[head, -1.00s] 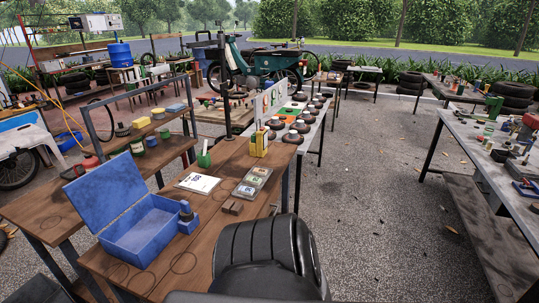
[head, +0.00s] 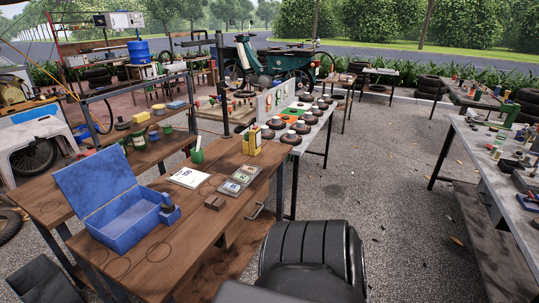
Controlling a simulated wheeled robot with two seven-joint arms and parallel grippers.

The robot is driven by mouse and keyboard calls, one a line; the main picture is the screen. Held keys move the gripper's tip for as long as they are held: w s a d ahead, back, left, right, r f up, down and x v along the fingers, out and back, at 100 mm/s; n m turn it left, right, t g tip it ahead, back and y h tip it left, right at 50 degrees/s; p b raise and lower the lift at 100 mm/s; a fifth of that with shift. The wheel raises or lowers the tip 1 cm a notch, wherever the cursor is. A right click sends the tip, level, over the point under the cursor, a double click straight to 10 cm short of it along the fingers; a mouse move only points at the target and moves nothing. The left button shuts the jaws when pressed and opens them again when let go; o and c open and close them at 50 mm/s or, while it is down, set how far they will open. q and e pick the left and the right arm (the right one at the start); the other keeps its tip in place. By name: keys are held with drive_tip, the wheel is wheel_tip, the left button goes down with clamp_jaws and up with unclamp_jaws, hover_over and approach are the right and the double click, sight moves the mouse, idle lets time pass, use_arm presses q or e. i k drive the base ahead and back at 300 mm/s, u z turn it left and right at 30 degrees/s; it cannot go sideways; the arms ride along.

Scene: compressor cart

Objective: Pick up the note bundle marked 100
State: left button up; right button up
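A small grey tray (head: 227,194) lies on the brown wooden table, right of its middle. It holds a row of small bundles (head: 240,178) with greenish and pale faces. Their markings are too small to read, so I cannot tell which one is marked 100. A white pad or card (head: 188,178) with dark print lies flat to the left of the tray; its print is not clearly legible. Neither of my grippers is in view.
An open blue box (head: 125,223) stands on the wooden table (head: 190,235). A brown block (head: 214,203), yellow can (head: 251,141) and green cup (head: 197,156) are near the tray. Open gravel lies to the right.

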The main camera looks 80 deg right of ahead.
sight(246, 170)
drive_tip(key=z, duration=3.6)
drive_tip(key=i, duration=3.75)
drive_tip(key=u, duration=2.65)
